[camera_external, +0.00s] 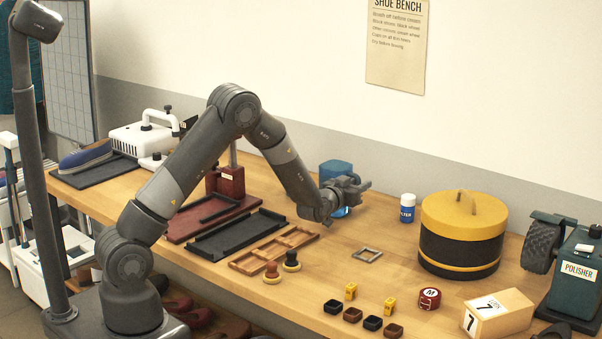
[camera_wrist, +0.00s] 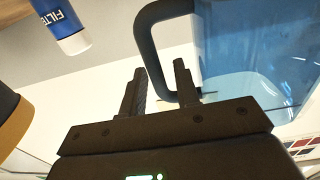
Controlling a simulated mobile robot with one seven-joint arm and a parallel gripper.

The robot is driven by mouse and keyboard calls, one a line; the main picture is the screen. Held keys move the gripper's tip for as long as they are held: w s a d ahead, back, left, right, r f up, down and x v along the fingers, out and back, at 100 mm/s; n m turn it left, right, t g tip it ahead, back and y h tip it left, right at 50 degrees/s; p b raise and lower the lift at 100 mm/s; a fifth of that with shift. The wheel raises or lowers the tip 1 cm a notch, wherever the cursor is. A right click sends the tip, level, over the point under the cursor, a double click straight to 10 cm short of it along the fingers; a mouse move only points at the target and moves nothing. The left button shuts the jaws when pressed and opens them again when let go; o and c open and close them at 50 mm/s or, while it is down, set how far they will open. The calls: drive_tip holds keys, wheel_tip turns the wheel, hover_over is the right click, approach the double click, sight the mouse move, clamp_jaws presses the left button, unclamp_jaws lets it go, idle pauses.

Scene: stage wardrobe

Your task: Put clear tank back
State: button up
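The clear tank (camera_external: 336,170) is a blue-tinted see-through container on the bench, behind my gripper in the external view, which hides much of it. In the wrist view the tank (camera_wrist: 250,50) fills the upper right, with a dark loop handle (camera_wrist: 150,45) on its left side. My gripper (camera_external: 364,184) is beside the tank. In the wrist view my gripper (camera_wrist: 159,78) has its two fingers apart, and the upright bar of the handle shows in the gap between them. I cannot tell whether the bar is between the fingers or just beyond them.
A blue-and-white filter bottle (camera_external: 407,208) and a yellow-and-black round box (camera_external: 462,235) stand to the right. A white machine (camera_external: 140,138) stands at the left. Dark and wooden trays (camera_external: 238,234), small pots (camera_external: 353,315) and a polisher (camera_external: 575,270) occupy the bench.

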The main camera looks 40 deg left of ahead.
drive_tip(key=shift+o, duration=0.3)
drive_tip(key=shift+r, duration=0.15)
drive_tip(key=s+a+r+g, duration=0.25)
drive_tip(key=s+r, duration=0.55)
drive_tip(key=r, duration=0.5)
drive_tip(key=s+a+r+g+h, duration=0.1)
drive_tip(key=s+a+r, duration=0.1)
drive_tip(key=s, duration=0.3)
drive_tip(key=s+a+r+g, duration=0.2)
drive_tip(key=s+a, duration=0.1)
drive_tip(key=s, duration=0.3)
drive_tip(key=s+a+f+g, duration=0.1)
drive_tip(key=s+a+g, duration=0.2)
drive_tip(key=s, duration=1.2)
drive_tip(key=s+a+f+g+y, duration=0.1)
drive_tip(key=s+a+g, duration=0.2)
drive_tip(key=s, duration=1.2)
drive_tip(key=shift+s+f+g, duration=0.2)
drive_tip(key=shift+s+g, duration=0.1)
drive_tip(key=shift+g, duration=0.15)
